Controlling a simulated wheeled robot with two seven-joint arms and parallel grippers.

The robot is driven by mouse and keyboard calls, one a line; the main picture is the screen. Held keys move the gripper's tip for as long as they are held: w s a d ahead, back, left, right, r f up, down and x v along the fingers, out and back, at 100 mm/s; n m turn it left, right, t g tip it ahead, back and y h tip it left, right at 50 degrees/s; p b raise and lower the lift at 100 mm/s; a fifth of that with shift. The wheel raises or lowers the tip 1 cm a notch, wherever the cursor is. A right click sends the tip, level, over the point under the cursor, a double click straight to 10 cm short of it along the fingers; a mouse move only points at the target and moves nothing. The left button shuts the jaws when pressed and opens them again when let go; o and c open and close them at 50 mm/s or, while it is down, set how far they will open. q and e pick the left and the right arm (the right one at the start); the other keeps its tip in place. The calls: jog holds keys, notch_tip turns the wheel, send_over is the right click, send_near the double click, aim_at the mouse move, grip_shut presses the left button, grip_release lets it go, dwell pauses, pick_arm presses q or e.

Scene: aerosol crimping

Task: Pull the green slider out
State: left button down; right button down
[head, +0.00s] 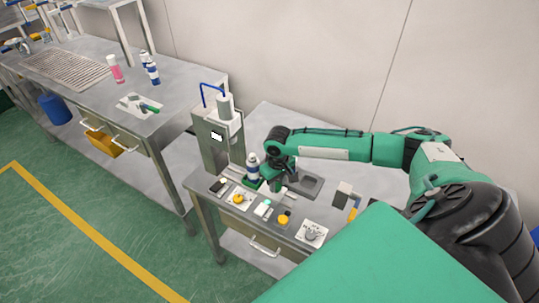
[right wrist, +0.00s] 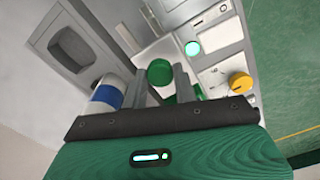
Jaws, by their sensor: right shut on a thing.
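The green slider (head: 252,184) shows in the head view at the foot of the crimping machine (head: 211,142), partly hidden by my right gripper. A blue and white can (head: 252,168) stands upright at the slider. My right gripper (head: 275,184) points down just right of the can. In the right wrist view a round green knob (right wrist: 159,71) sits between its two fingers, and the gripper is shut on it. Green parts below the knob are mostly hidden by the fingers. The can (right wrist: 104,96) is close beside the left finger. My left gripper is in neither view.
The machine's table carries a yellow knob (head: 284,218), a grey recessed tray (head: 311,182) and a grey block (head: 342,193). A pink can (head: 115,68) and a green-handled tool (head: 148,106) are on the left bench (head: 185,84).

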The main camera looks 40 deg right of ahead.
jog(key=shift+s+d+p, duration=0.25)
jog(key=shift+s+p, duration=0.1)
jog(key=shift+s, duration=0.25)
jog(key=shift+s+d+p, duration=0.3)
jog(key=shift+s+p, duration=0.1)
jog(key=shift+s, duration=0.2)
jog(key=shift+s+d+p, duration=0.25)
jog(key=shift+s+p, duration=0.1)
jog(key=shift+s, duration=0.25)
jog(key=c, duration=1.5)
grip_release()
jog(key=shift+c, duration=0.2)
jog(key=o, duration=0.4)
jog(key=shift+s, duration=0.2)
jog(key=shift+o, duration=0.2)
jog(key=shift+w+r, duration=0.1)
jog(key=shift+w+r, duration=0.1)
jog(key=shift+r, duration=0.15)
notch_tip(320, 180, up, 13)
jog(key=b, duration=0.2)
jog(key=shift+s+b, duration=0.2)
jog(key=shift+b, duration=0.15)
